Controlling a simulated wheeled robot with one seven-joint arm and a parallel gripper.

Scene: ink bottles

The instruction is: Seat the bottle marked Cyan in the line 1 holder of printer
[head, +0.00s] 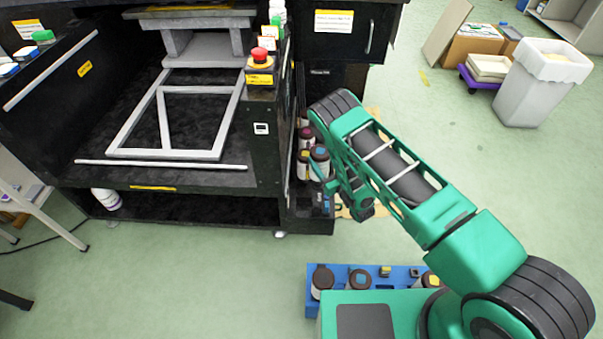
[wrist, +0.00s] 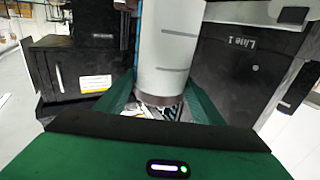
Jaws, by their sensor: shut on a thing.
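My gripper (wrist: 165,108) is shut on a white bottle (wrist: 168,50) with a dark band at its lower end in the wrist view. A blue strip shows along the bottle's left edge; its name cannot be read. The bottle is beside a black panel (wrist: 235,75) labelled "Line 1". Whether it is inside the holder or only in front of it cannot be told. In the head view my arm reaches to the right side of the black printer (head: 262,150), where several dark-capped bottles (head: 305,132) stand in a column. My fingers are mostly hidden there.
A blue tray (head: 398,272) with several bottles lies on my base, partly behind my arm. A red emergency button (head: 259,55) sits on the printer's corner. A white bin (head: 545,85) and boxes stand at the back right. The green floor between is clear.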

